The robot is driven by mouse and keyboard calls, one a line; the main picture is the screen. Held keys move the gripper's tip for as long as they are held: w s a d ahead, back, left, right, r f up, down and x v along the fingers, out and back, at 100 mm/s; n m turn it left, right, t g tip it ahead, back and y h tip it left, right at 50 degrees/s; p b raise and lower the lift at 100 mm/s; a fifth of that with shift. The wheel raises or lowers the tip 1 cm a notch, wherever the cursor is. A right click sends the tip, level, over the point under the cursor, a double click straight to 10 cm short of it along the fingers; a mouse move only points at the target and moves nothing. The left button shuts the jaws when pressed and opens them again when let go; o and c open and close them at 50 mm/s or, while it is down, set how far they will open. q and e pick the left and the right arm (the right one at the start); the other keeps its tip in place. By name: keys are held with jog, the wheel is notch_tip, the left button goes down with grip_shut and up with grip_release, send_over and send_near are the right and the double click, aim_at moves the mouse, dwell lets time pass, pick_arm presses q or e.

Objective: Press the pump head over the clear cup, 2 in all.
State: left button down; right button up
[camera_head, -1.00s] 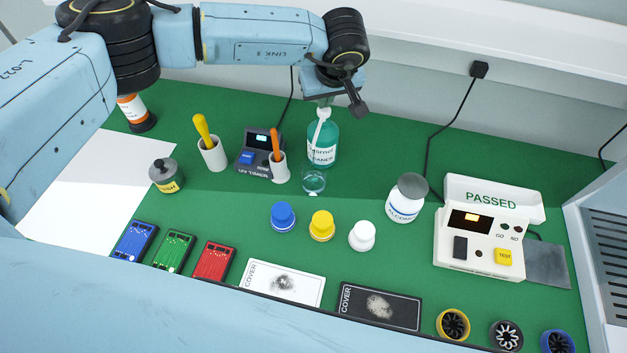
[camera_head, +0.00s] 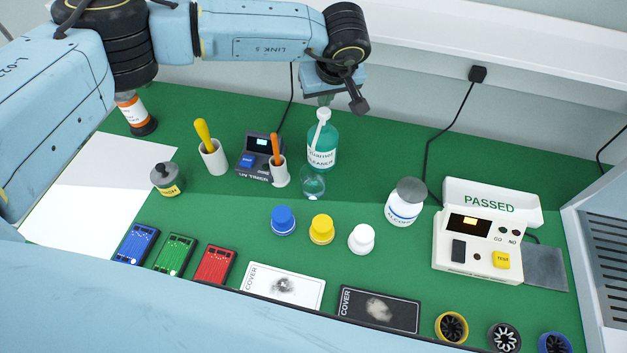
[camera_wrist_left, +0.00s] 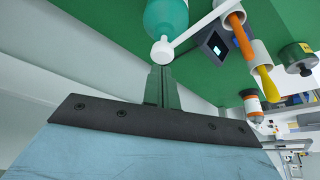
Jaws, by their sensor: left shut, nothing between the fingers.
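The teal cleaner bottle (camera_head: 322,150) stands upright at the back middle of the green mat. Its white pump head (camera_head: 323,114) has a spout pointing toward the clear cup (camera_head: 312,184), which stands just in front of the bottle. My left gripper (camera_head: 325,101) is shut and empty, pointing down directly above the pump head. In the left wrist view, the shut fingertips (camera_wrist_left: 162,70) line up with the white pump head (camera_wrist_left: 162,50); whether they touch cannot be told. The cup's contents are too small to tell. My right gripper is not in view.
Left of the cup stand a white holder with an orange-handled tool (camera_head: 279,173) and a timer (camera_head: 256,158). Blue (camera_head: 283,220), yellow (camera_head: 321,228) and white (camera_head: 362,238) capped jars stand in front. An alcohol bottle (camera_head: 404,205) and tester (camera_head: 480,250) are right.

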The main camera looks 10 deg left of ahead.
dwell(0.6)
pick_arm(q)
notch_tip(320, 180, up, 6)
jog(key=p, duration=0.2)
dwell(0.3)
dwell(0.4)
